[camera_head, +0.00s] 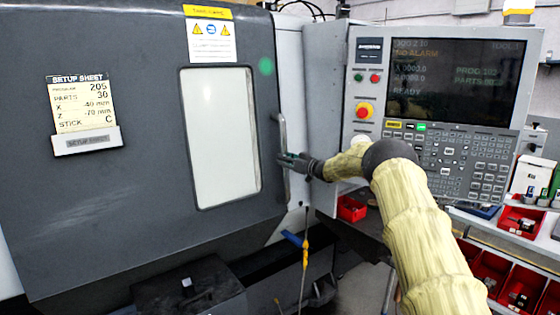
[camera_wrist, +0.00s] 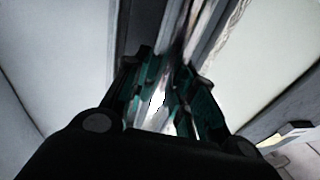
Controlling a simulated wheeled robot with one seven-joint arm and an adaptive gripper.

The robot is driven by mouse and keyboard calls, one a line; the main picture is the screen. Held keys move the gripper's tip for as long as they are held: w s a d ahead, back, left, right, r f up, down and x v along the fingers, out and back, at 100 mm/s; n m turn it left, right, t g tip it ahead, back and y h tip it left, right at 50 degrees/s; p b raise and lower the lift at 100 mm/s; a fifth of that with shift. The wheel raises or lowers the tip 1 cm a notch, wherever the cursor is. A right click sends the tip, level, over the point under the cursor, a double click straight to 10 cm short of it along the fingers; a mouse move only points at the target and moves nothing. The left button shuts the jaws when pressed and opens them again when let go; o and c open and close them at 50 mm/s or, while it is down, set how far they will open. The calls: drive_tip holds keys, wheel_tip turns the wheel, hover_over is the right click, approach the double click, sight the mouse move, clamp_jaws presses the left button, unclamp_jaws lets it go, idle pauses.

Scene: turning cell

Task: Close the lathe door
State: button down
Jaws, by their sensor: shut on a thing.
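The lathe door (camera_head: 262,190) is a dark grey panel with a pale window (camera_head: 220,135). Its upright silver handle (camera_head: 283,135) runs along the door's right edge. My gripper (camera_head: 287,161) reaches in from the right and is shut on the lower part of the handle. In the wrist view, the green-lined fingers (camera_wrist: 168,95) stand on either side of the handle bar (camera_wrist: 190,40). The fingers hide part of the handle. The door's right edge lies beside the light grey machine frame (camera_head: 292,75); I cannot tell whether a gap remains there.
The control panel (camera_head: 440,95) stands right of the door, close to my arm. Red bins (camera_head: 520,220) sit at the lower right.

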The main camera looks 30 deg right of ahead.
drive_tip(key=shift+d+r, duration=0.3)
drive_tip(key=c, duration=1.6)
unclamp_jaws()
drive_tip(key=o, duration=0.4)
drive_tip(key=shift+d, duration=0.1)
drive_tip(key=shift+o, duration=0.3)
drive_tip(key=shift+d+f, duration=0.15)
drive_tip(key=shift+f, duration=0.1)
drive_tip(key=shift+a, duration=0.2)
drive_tip(key=shift+s+d, duration=0.1)
drive_tip(key=shift+s, duration=0.55)
drive_tip(key=v, duration=1)
drive_tip(key=shift+s+d, duration=0.3)
drive_tip(key=shift+d, duration=0.05)
